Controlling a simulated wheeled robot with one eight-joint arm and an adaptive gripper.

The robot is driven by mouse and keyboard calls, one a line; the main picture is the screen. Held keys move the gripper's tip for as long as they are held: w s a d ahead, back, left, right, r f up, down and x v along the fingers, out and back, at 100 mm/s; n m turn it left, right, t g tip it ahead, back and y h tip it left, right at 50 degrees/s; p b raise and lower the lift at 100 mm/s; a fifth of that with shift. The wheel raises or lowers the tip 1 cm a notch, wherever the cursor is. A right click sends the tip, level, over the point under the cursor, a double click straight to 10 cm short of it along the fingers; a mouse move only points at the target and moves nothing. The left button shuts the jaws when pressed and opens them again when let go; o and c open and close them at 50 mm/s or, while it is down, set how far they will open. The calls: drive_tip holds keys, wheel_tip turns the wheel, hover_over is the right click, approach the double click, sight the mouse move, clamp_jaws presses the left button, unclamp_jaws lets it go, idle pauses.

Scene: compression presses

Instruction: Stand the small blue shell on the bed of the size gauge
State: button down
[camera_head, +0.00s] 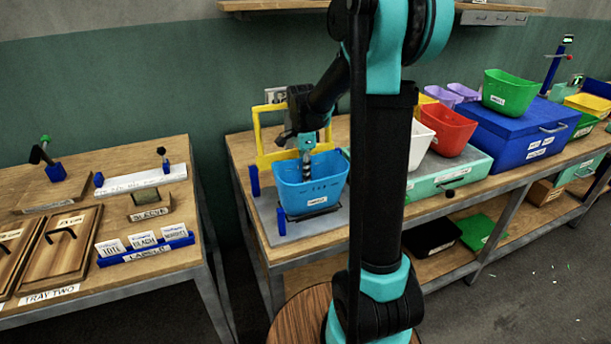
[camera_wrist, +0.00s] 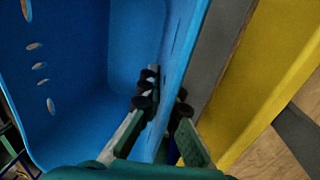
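The small blue shell (camera_head: 310,190) is an open-topped bin, upright over the grey bed (camera_head: 295,236) of the size gauge. The gauge has a yellow frame (camera_head: 262,132) behind the shell and blue posts (camera_head: 281,220). I cannot tell whether the shell's underside rests on the bed. My gripper (camera_head: 306,165) reaches down to the shell's rim. In the wrist view my gripper (camera_wrist: 166,97) has one finger inside and one outside the shell's wall (camera_wrist: 180,50), and appears closed on it. The yellow frame stands beside the outer finger there.
To the right on the bench are red (camera_head: 447,128) and green bins (camera_head: 510,92), a teal press (camera_head: 445,165) and a blue box (camera_head: 520,130). A separate table (camera_head: 110,250) at left holds trays and labels. A gap separates the tables.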

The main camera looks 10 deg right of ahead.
drive_tip(key=c, duration=2.2)
unclamp_jaws()
drive_tip(key=shift+f, duration=0.15)
drive_tip(key=o, duration=0.5)
drive_tip(key=r, duration=0.4)
drive_tip(key=w+r, duration=0.1)
drive_tip(key=r, duration=0.7)
drive_tip(key=shift+w+a+r, duration=0.15)
drive_tip(key=shift+w, duration=0.15)
